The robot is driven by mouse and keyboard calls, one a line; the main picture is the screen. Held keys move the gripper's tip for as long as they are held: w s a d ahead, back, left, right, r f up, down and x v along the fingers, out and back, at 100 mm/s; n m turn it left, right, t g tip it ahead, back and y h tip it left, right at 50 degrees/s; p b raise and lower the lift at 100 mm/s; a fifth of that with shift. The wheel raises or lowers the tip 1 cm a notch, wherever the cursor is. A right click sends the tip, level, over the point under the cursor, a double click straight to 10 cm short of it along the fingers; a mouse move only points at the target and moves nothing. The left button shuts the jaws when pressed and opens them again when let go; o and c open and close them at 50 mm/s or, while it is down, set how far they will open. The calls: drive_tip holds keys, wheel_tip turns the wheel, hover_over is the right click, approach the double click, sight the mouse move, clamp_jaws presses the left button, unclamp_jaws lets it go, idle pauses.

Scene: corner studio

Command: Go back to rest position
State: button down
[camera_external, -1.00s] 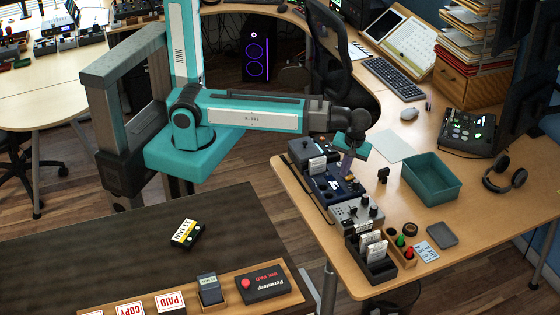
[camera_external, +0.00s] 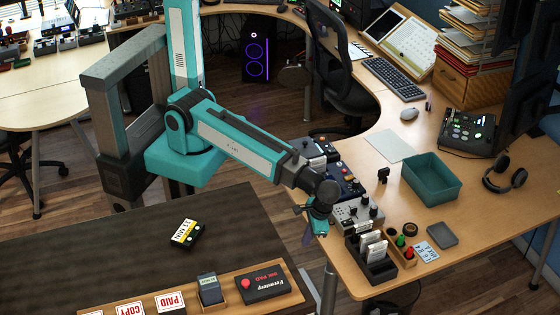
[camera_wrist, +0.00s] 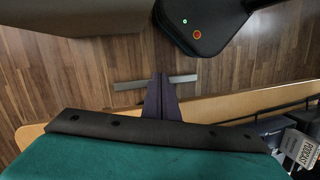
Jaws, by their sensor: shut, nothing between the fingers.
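My gripper (camera_external: 308,238) hangs at the left edge of the wooden desk (camera_external: 463,231), beside the grey device with knobs, over the gap between this desk and the dark table. In the wrist view my gripper (camera_wrist: 161,98) shows as two dark fingers pressed together with nothing between them. The desk edge and the wood floor lie beneath them.
Several audio devices (camera_external: 358,212) line the desk's left edge, close to my gripper. A black card holder (camera_external: 377,270), a teal bin (camera_external: 433,178) and headphones (camera_external: 505,173) are further right. The dark table (camera_external: 100,262) holds a yellow-labelled cassette (camera_external: 187,233) and a wooden stamp tray (camera_external: 240,297).

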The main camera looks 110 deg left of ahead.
drive_tip(key=s+d+f+m, duration=0.2)
drive_tip(key=d, duration=0.2)
drive_tip(key=s+a+f+m+g, duration=0.1)
drive_tip(key=s+a+f+m, duration=0.1)
drive_tip(key=s+a+f, duration=0.4)
drive_tip(key=s+a+f+m+g, duration=0.1)
drive_tip(key=s+a+f, duration=0.6)
drive_tip(key=s+f, duration=0.7)
wheel_tip(320, 180, down, 5)
drive_tip(key=shift+a+f+m+g+b, duration=0.25)
drive_tip(key=shift+m+g+b, duration=0.2)
drive_tip(key=shift+m, duration=0.25)
drive_tip(key=shift+r, duration=0.1)
idle(2.0)
